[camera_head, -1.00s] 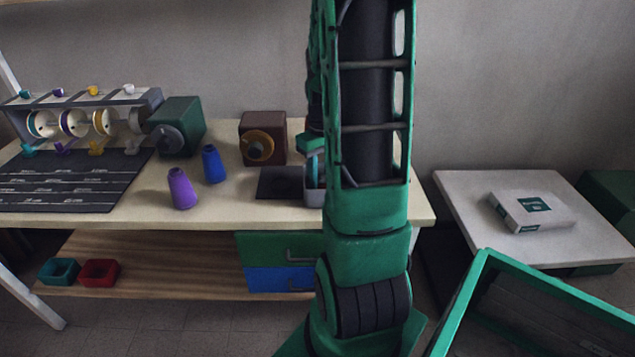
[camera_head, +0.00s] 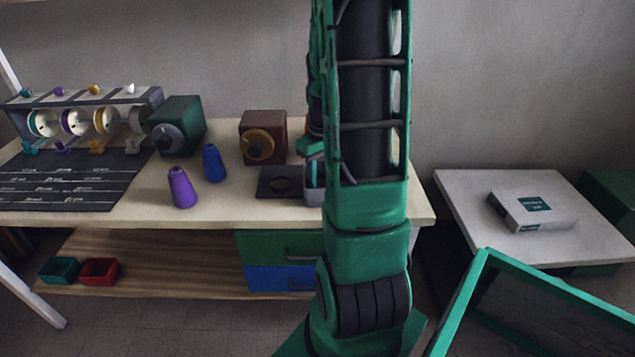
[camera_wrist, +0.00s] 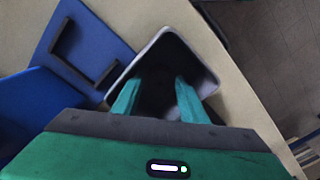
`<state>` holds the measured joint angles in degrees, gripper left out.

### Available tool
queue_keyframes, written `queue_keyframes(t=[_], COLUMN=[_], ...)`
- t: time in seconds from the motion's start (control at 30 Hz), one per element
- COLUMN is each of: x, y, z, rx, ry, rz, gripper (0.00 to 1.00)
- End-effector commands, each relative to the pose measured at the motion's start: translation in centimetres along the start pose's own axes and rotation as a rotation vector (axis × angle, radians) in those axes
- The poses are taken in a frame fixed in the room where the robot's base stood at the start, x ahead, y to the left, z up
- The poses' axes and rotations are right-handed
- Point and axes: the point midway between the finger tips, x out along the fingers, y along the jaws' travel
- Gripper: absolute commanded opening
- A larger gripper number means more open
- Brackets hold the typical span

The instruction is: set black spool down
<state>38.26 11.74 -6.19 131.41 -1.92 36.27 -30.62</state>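My gripper (camera_wrist: 157,85) points down over a grey-rimmed container with a dark inside (camera_wrist: 205,80). Its two teal fingers stand apart; the space between them is dark, and I cannot tell whether a black spool is held there or only the container's inside shows. In the head view my gripper (camera_head: 312,172) is partly hidden by my arm, at the grey container (camera_head: 311,197) on the table's right part. No black spool can be made out for certain. A dark square plate (camera_head: 268,185) with a round mark lies left of the container.
A purple spool (camera_head: 182,188) and a blue spool (camera_head: 213,164) stand on the table (camera_head: 230,207). Behind are a brown box (camera_head: 264,127), a green box (camera_head: 184,113) and a rack (camera_head: 85,103). A blue panel with a dark bracket (camera_wrist: 82,45) lies beside the container.

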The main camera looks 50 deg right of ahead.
Motion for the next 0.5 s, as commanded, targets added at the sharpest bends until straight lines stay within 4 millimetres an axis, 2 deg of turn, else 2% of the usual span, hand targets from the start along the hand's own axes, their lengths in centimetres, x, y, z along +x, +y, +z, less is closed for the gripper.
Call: queue_keyframes(t=[0.5], x=[-9.3], y=[0.1], z=[-0.1], rx=[0.001], ry=[0.004], rz=[0.002], gripper=[0.39])
